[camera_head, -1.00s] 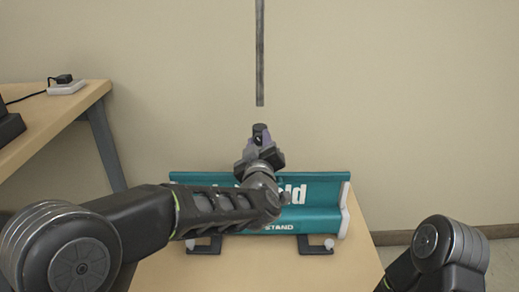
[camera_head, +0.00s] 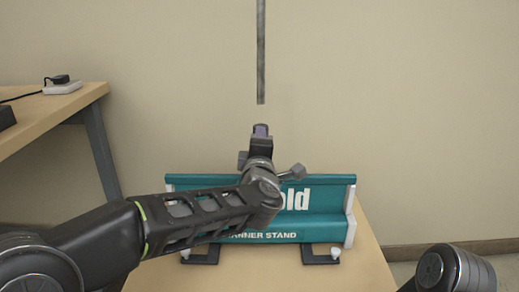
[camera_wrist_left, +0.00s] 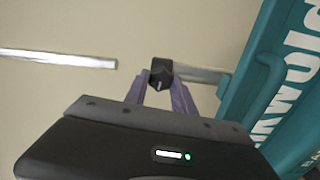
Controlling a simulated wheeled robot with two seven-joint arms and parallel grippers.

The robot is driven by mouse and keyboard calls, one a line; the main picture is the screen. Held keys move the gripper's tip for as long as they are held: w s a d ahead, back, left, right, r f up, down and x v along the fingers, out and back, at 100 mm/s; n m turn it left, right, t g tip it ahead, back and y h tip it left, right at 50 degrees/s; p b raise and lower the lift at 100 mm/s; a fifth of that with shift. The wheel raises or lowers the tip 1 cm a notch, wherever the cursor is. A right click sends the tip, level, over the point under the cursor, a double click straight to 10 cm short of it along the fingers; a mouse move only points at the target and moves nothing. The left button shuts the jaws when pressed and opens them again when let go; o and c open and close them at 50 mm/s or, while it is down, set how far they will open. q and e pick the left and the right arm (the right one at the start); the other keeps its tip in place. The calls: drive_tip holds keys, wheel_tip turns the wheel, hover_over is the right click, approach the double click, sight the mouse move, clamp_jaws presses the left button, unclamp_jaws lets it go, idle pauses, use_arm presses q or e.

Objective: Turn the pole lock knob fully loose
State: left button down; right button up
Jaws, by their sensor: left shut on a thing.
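The pole lock knob (camera_wrist_left: 160,74) is a small dark knob at the upper middle of the left wrist view, at the end of a short grey pole piece (camera_wrist_left: 202,74). My left gripper (camera_wrist_left: 160,84) has its two purple fingers on either side of it, shut on it. In the head view the left gripper (camera_head: 261,131) is above the teal banner stand (camera_head: 325,224), and the knob is mostly hidden by it. The grey upper pole (camera_head: 261,52) hangs in line above, with a visible gap below its end. My right gripper is not in view; only part of that arm shows.
The banner stand rests on dark feet (camera_head: 320,259) on a wooden table (camera_head: 350,278). A second wooden table (camera_head: 65,107) at the left holds a white box with a black plug (camera_head: 62,85). A plain wall is behind. Free room lies to the stand's right.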

use_arm(q)
drive_tip(key=shift+f+n+b, duration=0.1)
drive_tip(key=shift+n+b, duration=0.2)
drive_tip(key=shift+n, duration=0.3)
drive_tip(key=c, duration=1.1)
unclamp_jaws()
drive_tip(key=s+p, duration=0.1)
drive_tip(key=s, duration=0.6)
drive_tip(key=shift+s+p, duration=0.35)
drive_tip(key=shift+s, duration=0.05)
